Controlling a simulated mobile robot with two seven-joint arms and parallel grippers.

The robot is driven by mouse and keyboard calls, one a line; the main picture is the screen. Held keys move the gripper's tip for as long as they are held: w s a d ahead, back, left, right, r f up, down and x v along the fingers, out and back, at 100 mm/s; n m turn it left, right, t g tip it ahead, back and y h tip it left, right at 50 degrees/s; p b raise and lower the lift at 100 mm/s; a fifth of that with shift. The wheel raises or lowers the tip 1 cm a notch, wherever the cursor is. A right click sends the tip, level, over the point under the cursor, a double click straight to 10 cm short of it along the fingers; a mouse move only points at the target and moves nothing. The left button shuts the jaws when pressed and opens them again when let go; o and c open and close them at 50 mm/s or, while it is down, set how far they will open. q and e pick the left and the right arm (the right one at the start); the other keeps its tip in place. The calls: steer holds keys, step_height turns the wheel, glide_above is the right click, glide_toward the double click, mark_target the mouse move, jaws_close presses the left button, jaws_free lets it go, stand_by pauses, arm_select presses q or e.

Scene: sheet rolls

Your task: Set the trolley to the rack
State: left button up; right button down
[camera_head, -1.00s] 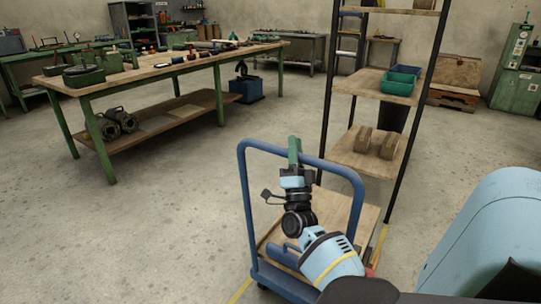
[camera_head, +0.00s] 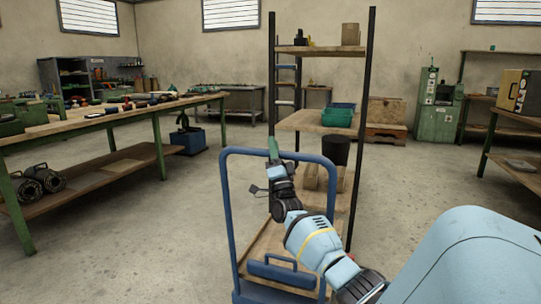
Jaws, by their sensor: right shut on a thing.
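The trolley has a blue tube handle frame (camera_head: 227,205) and a wooden deck (camera_head: 258,243), low in the middle of the view. My right gripper (camera_head: 273,149) is shut on the top bar of the handle. The rack (camera_head: 371,90) has black uprights and wooden shelves. It stands just beyond the trolley, and the handle overlaps its lower part in the picture. My arm and the handle hide much of the rack's foot, so I cannot tell whether trolley and rack touch. My left gripper is out of view.
A blue toolbox-like thing (camera_head: 287,273) lies on the trolley deck. The rack carries a green bin (camera_head: 338,116) and brown blocks. A green-legged workbench (camera_head: 105,122) stands left. Another shelf (camera_head: 515,170) stands right. Bare floor (camera_head: 140,240) lies left of the trolley.

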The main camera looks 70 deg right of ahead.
steer(key=shift+d+r, duration=0.15)
steer(key=c, duration=1.6)
jaws_free()
steer(key=shift+c, duration=0.2)
steer(key=o, duration=0.4)
steer(key=shift+d, duration=0.15)
steer(key=shift+o, duration=0.2)
steer(key=p+v, duration=0.1)
steer(key=v, duration=0.7)
steer(key=shift+w, duration=0.1)
